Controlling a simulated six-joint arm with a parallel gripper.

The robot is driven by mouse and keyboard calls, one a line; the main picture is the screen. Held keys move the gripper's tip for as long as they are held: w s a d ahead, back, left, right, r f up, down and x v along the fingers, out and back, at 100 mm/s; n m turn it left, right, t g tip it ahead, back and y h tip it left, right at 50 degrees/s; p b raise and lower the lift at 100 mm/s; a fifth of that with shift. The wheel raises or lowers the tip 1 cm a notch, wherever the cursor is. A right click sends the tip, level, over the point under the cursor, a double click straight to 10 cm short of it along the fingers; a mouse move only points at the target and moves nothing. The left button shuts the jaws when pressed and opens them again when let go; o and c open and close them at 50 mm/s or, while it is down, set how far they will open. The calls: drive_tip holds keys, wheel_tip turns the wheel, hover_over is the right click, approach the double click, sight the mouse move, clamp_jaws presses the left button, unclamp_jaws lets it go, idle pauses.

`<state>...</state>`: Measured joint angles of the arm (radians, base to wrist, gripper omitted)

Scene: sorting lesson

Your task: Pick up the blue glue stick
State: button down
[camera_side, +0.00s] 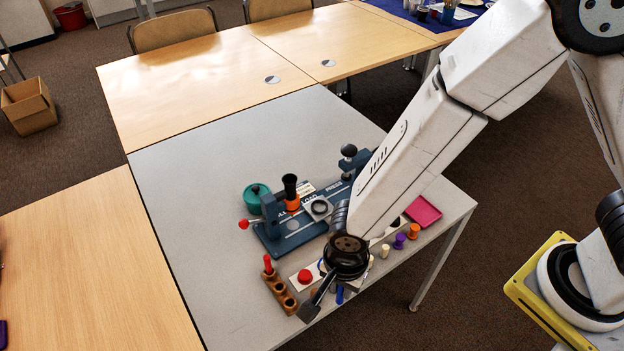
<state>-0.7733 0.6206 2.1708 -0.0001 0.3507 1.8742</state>
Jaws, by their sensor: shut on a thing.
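My gripper (327,298) is low over the front part of the grey table, pointing down beside a brown wooden block with holes. It is shut on a small blue piece (340,295), which looks like the blue glue stick. Only a short stretch of the blue piece shows below the dark wrist; the rest is hidden by my gripper. I cannot tell whether it touches the table.
The wooden block (279,289) holds a red stick (268,264). A white strip with a red disc (305,276) lies behind my gripper. Purple (400,241) and orange (413,230) pieces, a pink tray (424,211) and a dark blue press (277,237) stand nearby. The grey table's left side (190,180) is clear.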

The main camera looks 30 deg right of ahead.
drive_tip(key=shift+s+d+r, duration=0.4)
drive_tip(key=shift+s+d, duration=0.1)
drive_tip(key=shift+s, duration=0.2)
drive_tip(key=shift+s+d+r, duration=0.35)
drive_tip(key=shift+s+d, duration=0.1)
drive_tip(key=shift+s, duration=0.25)
drive_tip(key=shift+r, duration=0.25)
drive_tip(key=shift+r, duration=1.95)
